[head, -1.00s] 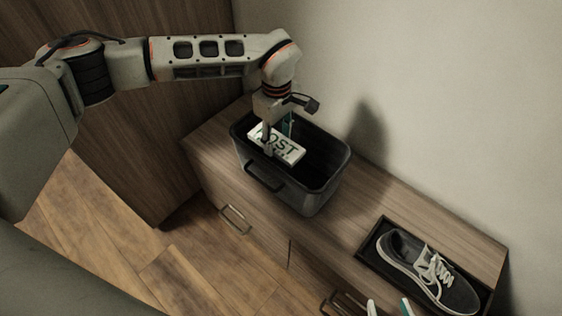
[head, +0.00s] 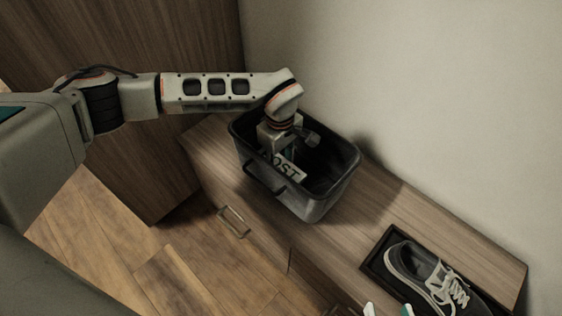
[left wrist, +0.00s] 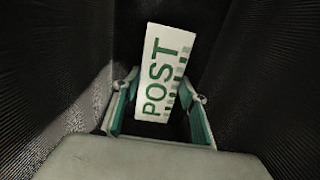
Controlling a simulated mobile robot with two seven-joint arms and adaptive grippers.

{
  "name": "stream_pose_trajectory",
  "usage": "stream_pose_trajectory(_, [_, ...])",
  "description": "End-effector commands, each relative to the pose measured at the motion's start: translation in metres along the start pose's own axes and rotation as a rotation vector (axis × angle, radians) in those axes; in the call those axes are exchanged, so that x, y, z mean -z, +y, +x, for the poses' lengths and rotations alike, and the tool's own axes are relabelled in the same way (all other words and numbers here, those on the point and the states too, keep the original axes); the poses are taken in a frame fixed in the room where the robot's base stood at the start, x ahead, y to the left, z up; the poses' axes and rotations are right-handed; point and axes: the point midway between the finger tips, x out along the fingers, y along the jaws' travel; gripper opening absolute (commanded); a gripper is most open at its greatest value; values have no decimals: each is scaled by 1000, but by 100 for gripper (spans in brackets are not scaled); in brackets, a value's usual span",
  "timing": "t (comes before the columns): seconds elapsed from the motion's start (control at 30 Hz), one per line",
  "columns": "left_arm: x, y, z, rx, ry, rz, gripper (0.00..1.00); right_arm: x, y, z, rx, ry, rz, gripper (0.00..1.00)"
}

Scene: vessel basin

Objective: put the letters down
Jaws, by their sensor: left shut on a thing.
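The letters (head: 290,168) are a white bundle printed POST in green. They are inside the dark bin (head: 330,197), tilted, with part hidden by my wrist. In the left wrist view the letters (left wrist: 165,72) stand between the fingers of my left gripper (left wrist: 162,112), which is shut on them. My left gripper (head: 278,158) is down in the bin, its fingertips mostly hidden. Whether the letters touch the bin floor cannot be seen. My right gripper (head: 388,310) shows only its fingertips at the bottom edge, apart and empty.
The bin stands on a wooden cabinet (head: 205,150) against a pale wall. A dark tray (head: 375,262) with a grey shoe (head: 428,275) lies at the right. The cabinet top between bin and tray is clear. A drawer handle (head: 233,222) is on the front.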

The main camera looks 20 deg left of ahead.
Motion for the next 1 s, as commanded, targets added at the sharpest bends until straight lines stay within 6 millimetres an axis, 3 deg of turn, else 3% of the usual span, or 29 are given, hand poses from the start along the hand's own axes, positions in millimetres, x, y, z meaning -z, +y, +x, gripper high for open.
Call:
stream_pose_trajectory(0.2, [0, 0, 2, 0, 0, 0, 17, -1, 1, 0, -2, -3, -5, 40])
stream_pose_trajectory(0.23, [0, 0, 2, 0, 0, 0, 45, -3, 1, 0, -2, -6, -6, 40])
stream_pose_trajectory(0.3, [0, 0, 2, 0, 0, 0, 59, -6, 1, 0, -3, -13, -6, 40])
stream_pose_trajectory(0.7, [0, 0, -2, -1, 0, 0, 59, -17, 0, -3, -2, -38, -3, 40])
stream_pose_trajectory(0.9, [2, 4, -38, -13, 6, -1, 59, 2, 6, -4, -13, -10, -33, 40])
stream_pose_trajectory(1.0, [2, 4, -62, -16, 7, -1, 59, 2, 12, -4, -23, -17, -59, 40])
